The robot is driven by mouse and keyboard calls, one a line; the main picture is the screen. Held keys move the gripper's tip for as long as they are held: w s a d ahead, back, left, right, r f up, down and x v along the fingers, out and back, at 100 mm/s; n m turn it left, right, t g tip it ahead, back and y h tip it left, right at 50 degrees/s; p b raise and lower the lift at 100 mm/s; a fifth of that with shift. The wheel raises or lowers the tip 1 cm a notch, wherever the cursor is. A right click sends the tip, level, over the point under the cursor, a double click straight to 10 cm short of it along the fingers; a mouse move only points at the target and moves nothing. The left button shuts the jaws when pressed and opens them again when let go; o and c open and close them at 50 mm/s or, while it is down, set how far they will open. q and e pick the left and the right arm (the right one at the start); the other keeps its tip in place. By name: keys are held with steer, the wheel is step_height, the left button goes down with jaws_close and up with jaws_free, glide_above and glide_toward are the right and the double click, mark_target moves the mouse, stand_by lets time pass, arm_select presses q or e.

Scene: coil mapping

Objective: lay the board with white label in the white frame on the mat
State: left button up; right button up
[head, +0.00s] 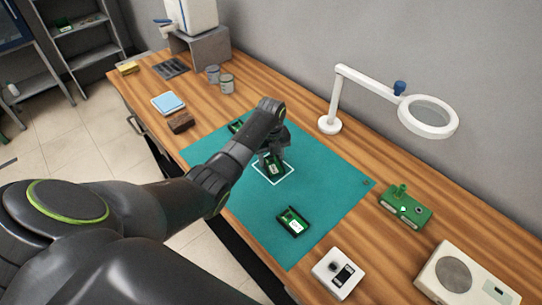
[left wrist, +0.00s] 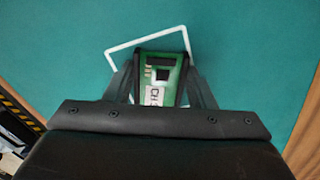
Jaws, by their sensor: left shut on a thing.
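My left gripper (head: 271,158) is over the white frame (head: 287,177) on the teal mat (head: 330,178). It is shut on a green board with a white label (left wrist: 156,80), its fingers on both sides of the board. In the left wrist view the white frame (left wrist: 187,40) shows beyond and beside the board. The board also shows in the head view (head: 274,169), inside the frame's outline. I cannot tell whether it touches the mat. My right gripper is not in view.
Another green board (head: 293,222) lies at the mat's front, and one (head: 236,126) near its back left corner.

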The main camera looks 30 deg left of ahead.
mark_target(271, 160)
arm_select(q)
steer(key=shift+f, duration=0.1)
steer(key=o, duration=0.9)
steer(key=shift+c, duration=0.2)
steer(key=shift+o, duration=1)
steer(key=shift+r, duration=0.45)
step_height(271, 160, up, 11)
steer(key=b, duration=0.1)
steer(key=shift+r, duration=0.2)
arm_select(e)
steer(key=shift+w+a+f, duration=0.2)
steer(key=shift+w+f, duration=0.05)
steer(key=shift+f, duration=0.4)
